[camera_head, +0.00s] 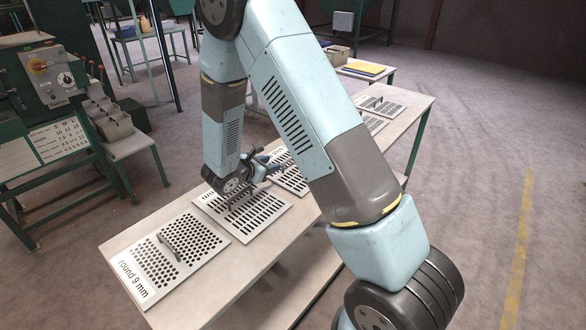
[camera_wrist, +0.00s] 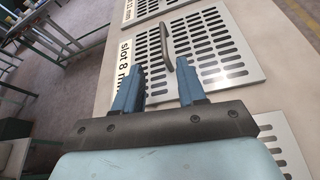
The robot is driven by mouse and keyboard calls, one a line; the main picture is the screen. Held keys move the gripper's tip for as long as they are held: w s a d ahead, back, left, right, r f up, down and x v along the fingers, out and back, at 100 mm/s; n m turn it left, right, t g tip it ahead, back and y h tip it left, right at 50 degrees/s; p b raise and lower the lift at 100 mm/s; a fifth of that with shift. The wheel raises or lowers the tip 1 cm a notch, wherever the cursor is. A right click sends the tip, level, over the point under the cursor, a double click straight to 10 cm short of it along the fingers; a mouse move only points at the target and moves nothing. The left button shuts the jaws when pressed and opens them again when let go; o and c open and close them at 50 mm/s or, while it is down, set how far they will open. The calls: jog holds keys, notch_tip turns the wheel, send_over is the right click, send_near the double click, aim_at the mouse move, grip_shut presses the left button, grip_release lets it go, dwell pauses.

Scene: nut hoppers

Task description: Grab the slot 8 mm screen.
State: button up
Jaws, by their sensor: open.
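The slot 8 mm screen (camera_wrist: 228,66) is a light plate with rows of dark slots, lying flat on the bench. Its printed label shows at its left edge in the wrist view, partly covered by my left finger. A dark bar handle (camera_wrist: 166,45) stands up from it. My gripper (camera_wrist: 161,68) is open and empty, its two blue fingers apart. In the picture the handle's near end lies between the fingertips; the height gap cannot be told. In the head view my gripper (camera_head: 274,163) is over this screen (camera_head: 292,184), which my arm partly hides.
A nearer slotted screen (camera_head: 262,222) and a round 9 mm screen (camera_head: 186,278) lie on the bench (camera_head: 225,278). More screens (camera_head: 380,104) lie farther along it. A green machine with bins (camera_head: 110,120) stands left. The floor on the right is clear.

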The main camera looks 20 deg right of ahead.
aim_at(292, 158)
jog(key=x, duration=0.7)
jog(key=shift+w+d+f, duration=0.1)
jog(key=shift+d, duration=0.2)
jog(key=shift+x, duration=2.6)
jog(key=shift+d, duration=0.15)
grip_shut()
